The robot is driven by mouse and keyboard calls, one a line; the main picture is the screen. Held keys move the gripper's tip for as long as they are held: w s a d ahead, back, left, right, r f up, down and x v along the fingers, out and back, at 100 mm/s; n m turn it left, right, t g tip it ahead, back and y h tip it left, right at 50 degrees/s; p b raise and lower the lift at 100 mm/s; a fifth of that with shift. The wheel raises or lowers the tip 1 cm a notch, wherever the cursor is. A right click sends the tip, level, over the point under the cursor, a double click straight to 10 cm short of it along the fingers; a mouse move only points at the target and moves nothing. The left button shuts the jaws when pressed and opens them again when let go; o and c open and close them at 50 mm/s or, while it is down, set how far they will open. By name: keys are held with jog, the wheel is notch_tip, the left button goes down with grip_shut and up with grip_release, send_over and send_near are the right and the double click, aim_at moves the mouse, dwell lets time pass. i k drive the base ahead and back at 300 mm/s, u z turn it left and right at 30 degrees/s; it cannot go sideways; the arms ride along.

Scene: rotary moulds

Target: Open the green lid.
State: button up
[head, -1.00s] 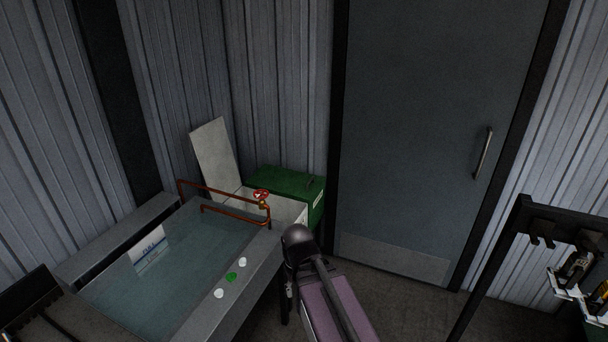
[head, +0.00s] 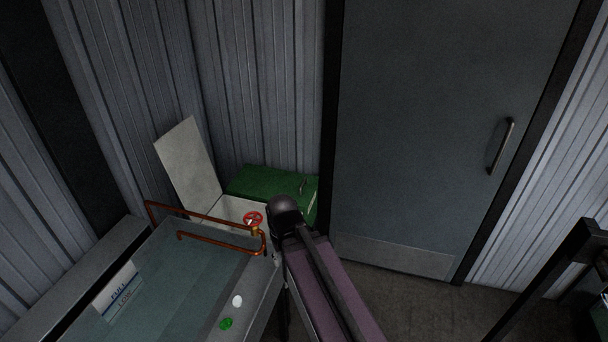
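The green lid (head: 262,182) lies flat and closed on a box in the corner, beside the door. A small dark handle (head: 303,186) stands on its right part. Just left of it is a white box (head: 233,206) whose white lid (head: 188,165) stands raised against the wall. My arm reaches up from the bottom of the head view, and its dark rounded joint hides part of the green box's front. My gripper cannot be made out.
A glass-topped tank (head: 180,285) with copper pipes (head: 205,216) and a red valve wheel (head: 253,218) stands at the left. White and green knobs sit on its edge. A grey door (head: 425,130) is shut at the right. Dark floor (head: 420,305) is open before it. A black rack (head: 545,285) stands far right.

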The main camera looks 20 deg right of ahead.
aim_at(260, 181)
jog(key=z, duration=0.25)
jog(key=i, duration=1)
jog(key=z, duration=0.3)
